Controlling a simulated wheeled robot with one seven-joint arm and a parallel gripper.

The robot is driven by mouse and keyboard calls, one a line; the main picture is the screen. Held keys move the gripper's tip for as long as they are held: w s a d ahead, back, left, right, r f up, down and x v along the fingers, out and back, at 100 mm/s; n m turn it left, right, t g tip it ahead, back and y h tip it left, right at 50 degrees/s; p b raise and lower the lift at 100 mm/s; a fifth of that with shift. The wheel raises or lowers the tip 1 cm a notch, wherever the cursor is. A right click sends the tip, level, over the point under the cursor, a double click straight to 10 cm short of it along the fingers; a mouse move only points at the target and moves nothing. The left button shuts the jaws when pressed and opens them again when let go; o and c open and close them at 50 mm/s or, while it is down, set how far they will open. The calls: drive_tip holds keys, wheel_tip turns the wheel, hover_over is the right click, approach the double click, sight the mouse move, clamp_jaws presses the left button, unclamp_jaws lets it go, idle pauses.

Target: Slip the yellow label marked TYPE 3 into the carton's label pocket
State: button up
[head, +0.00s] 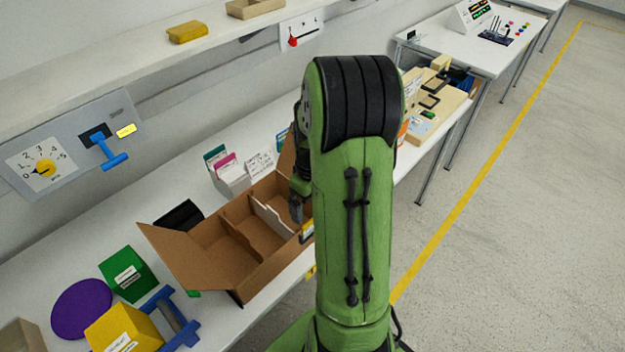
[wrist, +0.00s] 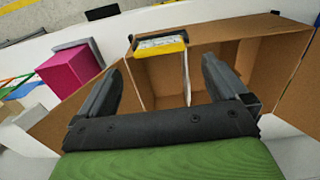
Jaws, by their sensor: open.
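The open brown carton (head: 185,262) stands on the white table, with dividers inside; it also shows in the wrist view (wrist: 265,28). A yellow-edged label with a white face (wrist: 162,45) is at the carton's wall, with small dark pieces at its ends. It seems to sit at the label pocket, but I cannot tell how deep it is, and its print is unreadable. My arm hides part of the carton in the head view.
A white holder with upright cards (head: 232,178) stands behind the carton. A green block (head: 128,274), purple disc (head: 82,309), yellow block (head: 124,330) and blue frame (head: 172,320) lie left. A wall panel (head: 50,160) has a dial and blue lever. Open floor lies right.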

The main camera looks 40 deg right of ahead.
sight(311, 219)
wheel_tip(311, 219, up, 10)
drive_tip(key=p, duration=0.1)
drive_tip(key=shift+f, duration=0.2)
idle(0.3)
drive_tip(key=s+a+r+t+h, duration=0.1)
drive_tip(key=s+a+r+t, duration=0.1)
drive_tip(key=a+r, duration=0.7)
drive_tip(key=s+a+t+y, duration=0.1)
drive_tip(key=s+a+t, duration=0.2)
drive_tip(key=s+a, duration=0.6)
drive_tip(key=shift+a+r+t, duration=0.25)
drive_tip(key=shift+a+t, duration=0.05)
drive_tip(key=shift+a, duration=0.75)
